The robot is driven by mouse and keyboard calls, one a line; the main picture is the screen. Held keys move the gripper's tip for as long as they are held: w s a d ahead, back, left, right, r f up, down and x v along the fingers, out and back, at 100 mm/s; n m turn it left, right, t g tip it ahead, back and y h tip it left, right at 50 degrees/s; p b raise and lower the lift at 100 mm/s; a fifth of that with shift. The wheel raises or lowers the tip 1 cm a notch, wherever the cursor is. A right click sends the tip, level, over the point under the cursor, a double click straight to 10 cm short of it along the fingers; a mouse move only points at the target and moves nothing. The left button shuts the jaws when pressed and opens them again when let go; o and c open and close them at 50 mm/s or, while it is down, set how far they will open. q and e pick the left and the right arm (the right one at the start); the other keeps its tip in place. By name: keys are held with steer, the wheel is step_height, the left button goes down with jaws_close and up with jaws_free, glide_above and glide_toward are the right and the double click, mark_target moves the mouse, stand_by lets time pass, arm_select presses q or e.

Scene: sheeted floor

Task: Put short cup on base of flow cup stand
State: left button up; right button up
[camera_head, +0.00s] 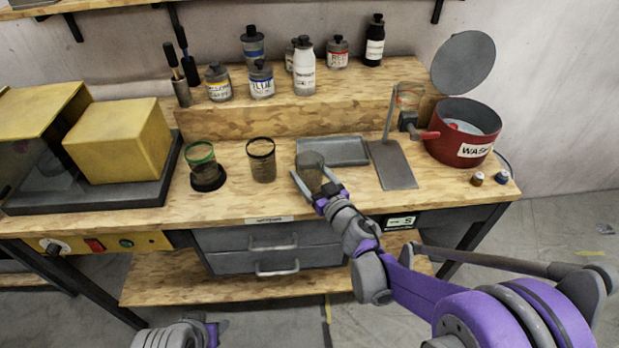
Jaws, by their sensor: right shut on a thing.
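My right gripper (314,188) reaches over the front of the bench and is shut on a short, brownish see-through cup (311,165). The cup looks upright, in front of the grey tray; whether it touches the bench top is hard to tell. The flow cup stand (397,172) is right of it, with a flat grey base plate, a thin upright post and a small cup held at its top. The base plate is bare. My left gripper (207,334) shows only partly at the bottom edge, away from the bench; its fingers are unclear.
A green-rimmed cup (200,160) on a black base and a black-rimmed cup (262,162) stand to the left. A grey tray (345,150) lies behind the held cup. A red wash pot (447,142) stands right of the stand. Several bottles line the raised shelf behind.

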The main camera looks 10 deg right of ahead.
steer(key=shift+f, duration=0.65)
steer(key=shift+f, duration=0.2)
steer(key=o, duration=1.4)
steer(key=shift+c, duration=0.2)
steer(key=shift+o, duration=0.6)
steer(key=shift+r, duration=0.15)
